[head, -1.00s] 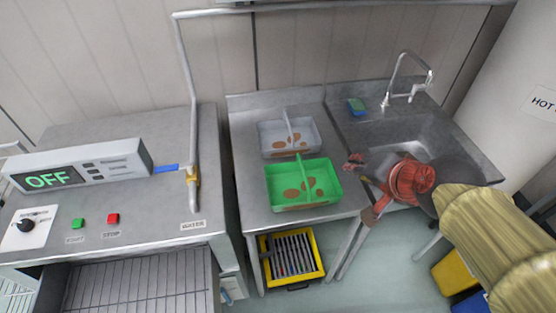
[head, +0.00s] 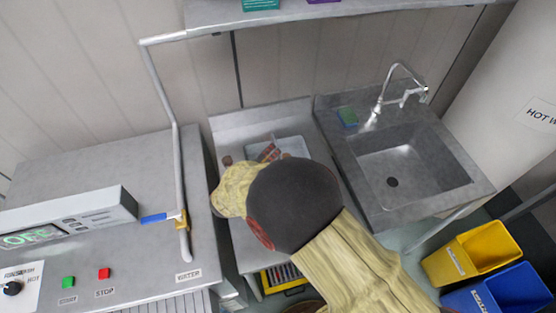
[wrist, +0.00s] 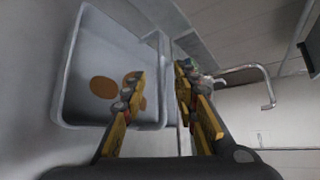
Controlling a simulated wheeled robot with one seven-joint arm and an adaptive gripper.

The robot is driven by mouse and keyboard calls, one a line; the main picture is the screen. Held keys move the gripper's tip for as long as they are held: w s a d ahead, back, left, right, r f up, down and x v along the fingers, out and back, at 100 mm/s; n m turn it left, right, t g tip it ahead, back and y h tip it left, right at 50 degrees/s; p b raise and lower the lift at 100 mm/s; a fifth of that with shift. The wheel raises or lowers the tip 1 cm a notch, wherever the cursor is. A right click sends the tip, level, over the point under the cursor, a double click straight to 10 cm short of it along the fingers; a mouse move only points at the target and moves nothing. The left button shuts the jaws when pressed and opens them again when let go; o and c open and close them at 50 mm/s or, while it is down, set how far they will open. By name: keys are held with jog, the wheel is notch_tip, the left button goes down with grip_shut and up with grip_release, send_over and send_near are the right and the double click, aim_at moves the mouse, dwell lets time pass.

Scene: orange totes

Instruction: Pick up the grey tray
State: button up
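The grey tray (head: 292,145) stands on the steel counter and is mostly hidden behind my arm in the head view. In the wrist view the grey tray (wrist: 88,60) fills the left side, with brown round spots on its floor. My gripper (wrist: 158,72) is open, its two yellow fingers apart. The left finger overlaps the tray's inside and the right finger is beyond its side wall, so the wall shows between them. I cannot tell whether either finger touches it. In the head view my gripper (head: 247,156) is at the tray's left end. The green tray is hidden behind my arm.
A sink (head: 410,170) with a tap (head: 402,90) and a green-blue sponge (head: 347,117) is on the right. A metal pipe (head: 168,90) rises beside the machine (head: 80,215) on the left. Yellow (head: 472,252) and blue (head: 500,292) bins stand at the lower right.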

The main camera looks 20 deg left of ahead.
aim_at(277, 147)
jog(key=x, duration=0.6)
jog(key=shift+w+d+f+b, duration=0.15)
jog(key=shift+w+d+b, duration=0.05)
jog(key=shift+b, duration=0.15)
jog(key=shift+c, duration=0.8)
grip_shut()
